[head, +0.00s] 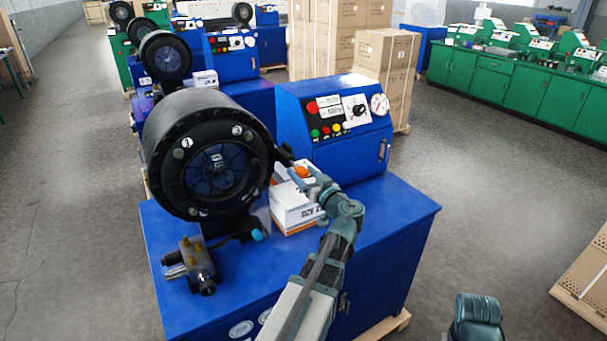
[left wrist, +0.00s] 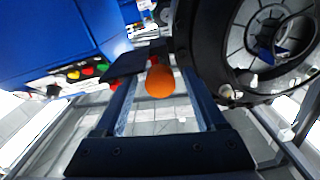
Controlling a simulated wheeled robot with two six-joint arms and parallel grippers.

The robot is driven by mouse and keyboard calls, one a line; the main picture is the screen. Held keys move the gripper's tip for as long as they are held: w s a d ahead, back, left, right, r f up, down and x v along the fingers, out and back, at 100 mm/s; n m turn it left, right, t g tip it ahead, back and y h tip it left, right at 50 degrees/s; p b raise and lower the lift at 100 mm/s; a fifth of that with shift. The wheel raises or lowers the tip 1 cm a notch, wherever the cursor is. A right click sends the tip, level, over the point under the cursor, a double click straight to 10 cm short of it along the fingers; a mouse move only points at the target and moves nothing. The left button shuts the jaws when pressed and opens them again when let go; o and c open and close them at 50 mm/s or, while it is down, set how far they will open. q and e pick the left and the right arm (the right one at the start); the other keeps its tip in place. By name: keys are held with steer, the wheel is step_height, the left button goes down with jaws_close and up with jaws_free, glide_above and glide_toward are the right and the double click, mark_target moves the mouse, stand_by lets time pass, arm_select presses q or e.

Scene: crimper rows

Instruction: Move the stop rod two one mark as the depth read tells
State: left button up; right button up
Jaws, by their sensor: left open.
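An orange ball knob (head: 302,171) shows beside the black round crimper head (head: 212,150); I take it for the end of the stop rod, whose shaft and marks I cannot make out. My left gripper (head: 296,170) is at the knob. In the left wrist view the knob (left wrist: 160,81) appears between the two spread fingers of my left gripper (left wrist: 160,92), with space on both sides. I cannot tell how far in depth the fingers reach past it. No readable depth figure shows.
A blue control box (head: 335,125) with buttons and a white gauge (head: 380,104) stands right of the head. A white carton (head: 295,205) sits under my left gripper. A valve block (head: 198,262) is at the bench's front left. The blue bench top (head: 395,210) is clear at right.

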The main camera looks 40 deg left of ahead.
arm_select(q)
steer(key=v, duration=1.4)
steer(key=shift+w, duration=0.1)
steer(key=s+d+f+m+g+h, duration=0.2)
steer(key=s+d+f+m+h, duration=0.15)
steer(key=d+f, duration=0.4)
steer(key=s+d+f+m+g+h, duration=0.2)
steer(key=d+f+m+h, duration=0.3)
steer(key=f, duration=0.4)
steer(key=s+d+f+m+g+h, duration=0.1)
steer(key=s+d+f+m+h, duration=0.1)
steer(key=d, duration=0.6)
steer(key=s+d+f+m+g+h, duration=0.2)
steer(key=s+d+f+m+h, duration=0.1)
steer(key=s+d, duration=0.3)
steer(key=shift+d+f+m+g+h, duration=0.2)
steer(key=shift+d+m+g+h, duration=0.1)
steer(key=shift+d+m+h, duration=0.65)
